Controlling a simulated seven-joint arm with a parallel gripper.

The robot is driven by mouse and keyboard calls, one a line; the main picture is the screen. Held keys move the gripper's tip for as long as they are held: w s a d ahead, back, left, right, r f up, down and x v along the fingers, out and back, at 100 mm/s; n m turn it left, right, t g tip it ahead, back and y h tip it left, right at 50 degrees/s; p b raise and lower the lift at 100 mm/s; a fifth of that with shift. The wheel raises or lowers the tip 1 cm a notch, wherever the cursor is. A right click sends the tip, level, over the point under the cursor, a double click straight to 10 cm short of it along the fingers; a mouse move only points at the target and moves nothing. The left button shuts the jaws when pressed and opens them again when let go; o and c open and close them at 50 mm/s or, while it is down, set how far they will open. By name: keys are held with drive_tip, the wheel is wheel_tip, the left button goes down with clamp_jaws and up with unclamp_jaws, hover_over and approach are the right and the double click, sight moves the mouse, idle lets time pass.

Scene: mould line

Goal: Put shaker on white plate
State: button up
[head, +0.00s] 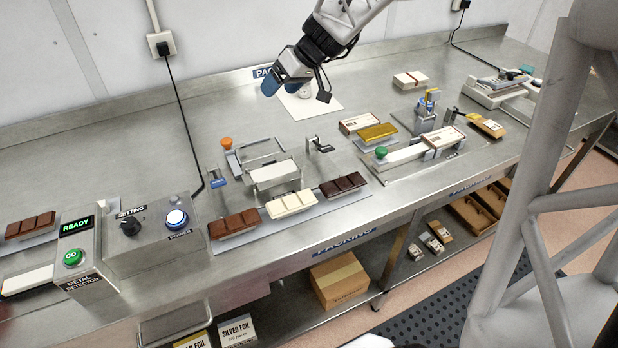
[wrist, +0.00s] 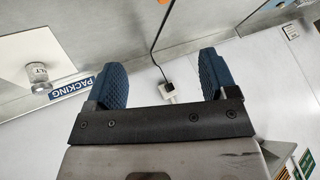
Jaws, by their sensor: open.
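The white plate (head: 328,104) is a flat square on the steel bench near the back wall, below my gripper. It also shows at the left of the wrist view (wrist: 22,42). The shaker (head: 305,92), a small pale cylinder, appears to stand on the white plate, partly hidden by my gripper in the head view. My gripper (head: 281,83) has blue fingers, spread apart and empty in the wrist view (wrist: 163,80). It is apart from the shaker, above and left of it.
A metal fixture (head: 272,172) with chocolate bars in front stands front centre. A clamp station (head: 420,150) with a gold bar is to the right. The metal detector (head: 75,255) and control box (head: 155,235) stand at left. The bench left of the plate is clear.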

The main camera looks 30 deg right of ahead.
drive_tip(key=s+a+m+g+h, duration=0.1)
drive_tip(key=s+a+m+h, duration=0.1)
drive_tip(key=s, duration=1.3)
drive_tip(key=s+a+m+h, duration=0.2)
drive_tip(key=s+a+h, duration=0.2)
drive_tip(key=s, duration=1.2)
drive_tip(key=shift+a+f+m+g+h, duration=0.3)
drive_tip(key=shift+a+f+g, duration=0.1)
drive_tip(key=shift+a, duration=0.2)
